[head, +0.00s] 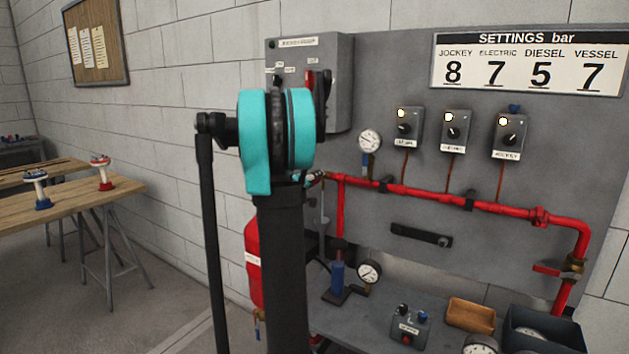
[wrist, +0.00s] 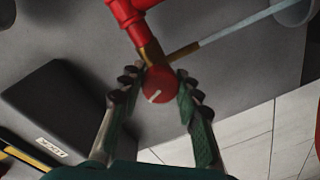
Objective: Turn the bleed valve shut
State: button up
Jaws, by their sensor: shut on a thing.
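In the wrist view a round red knob (wrist: 160,88) with a white line on its face sits below a brass fitting (wrist: 152,52) under a red pipe. I take this knob to be the bleed valve's. My gripper (wrist: 158,96) has one finger on each side of the knob and is shut on it. The white line runs slantwise, lower left to upper right. In the head view my arm stands in front of the panel's left part, and I cannot make out my gripper or this knob there.
A thin pale rod (wrist: 235,27) runs right from the brass fitting. A dark box (wrist: 60,110) lies left of my gripper. In the head view a red pipe (head: 425,194) crosses the grey panel, and a work table (head: 85,200) stands at left.

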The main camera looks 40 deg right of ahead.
jog(key=m, duration=0.4)
jog(key=shift+w+a, duration=0.1)
jog(key=shift+f+m, duration=0.1)
jog(key=shift+m, duration=0.3)
jog(key=o, duration=1.2)
jog(key=shift+a, duration=0.1)
jog(key=v, duration=1.2)
jog(key=shift+f, duration=0.15)
